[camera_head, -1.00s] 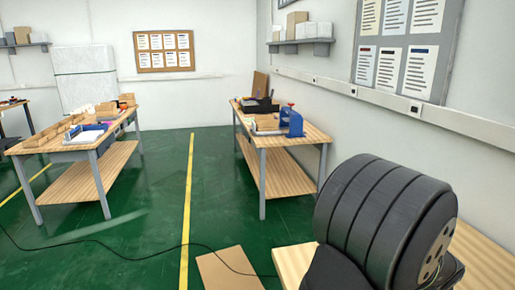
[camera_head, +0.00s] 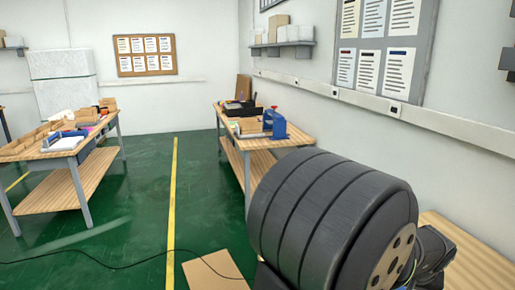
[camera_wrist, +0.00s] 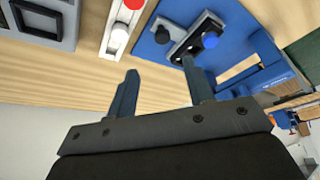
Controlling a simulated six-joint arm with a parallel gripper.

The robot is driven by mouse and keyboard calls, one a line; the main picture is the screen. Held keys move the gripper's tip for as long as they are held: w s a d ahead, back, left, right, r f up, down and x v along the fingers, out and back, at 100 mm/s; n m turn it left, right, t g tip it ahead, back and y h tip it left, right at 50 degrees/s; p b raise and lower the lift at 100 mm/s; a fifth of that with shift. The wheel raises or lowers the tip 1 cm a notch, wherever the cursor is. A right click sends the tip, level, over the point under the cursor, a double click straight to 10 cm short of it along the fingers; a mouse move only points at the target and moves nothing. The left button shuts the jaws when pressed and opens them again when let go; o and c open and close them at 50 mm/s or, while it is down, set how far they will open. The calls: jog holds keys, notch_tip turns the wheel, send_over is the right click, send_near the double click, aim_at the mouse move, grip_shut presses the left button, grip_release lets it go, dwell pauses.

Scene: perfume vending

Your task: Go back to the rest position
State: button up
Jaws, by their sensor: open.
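My gripper (camera_wrist: 158,85) is open in the wrist view, with its two dark fingers apart and nothing between them. Past the fingertips is a wooden surface (camera_wrist: 65,85). A blue fixture (camera_wrist: 235,50) with a dark slotted block and round knobs is by the right finger. A white strip (camera_wrist: 118,38) with a red and a white round piece lies at the upper middle. In the head view the big dark cylindrical arm link is mine, and my gripper is not clearly seen there.
A bench (camera_head: 285,142) with a blue device (camera_head: 273,125) stands ahead. Another bench (camera_head: 62,158) with boxes stands at the left. A yellow floor line (camera_head: 172,200) runs between them. A cardboard sheet (camera_head: 213,272) and a black cable lie on the green floor. A wall is at the right.

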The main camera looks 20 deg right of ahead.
jog(key=x, duration=1.1)
jog(key=shift+w+f, duration=0.1)
jog(key=shift+f, duration=0.2)
jog(key=w, duration=0.2)
jog(key=shift+w, duration=1.15)
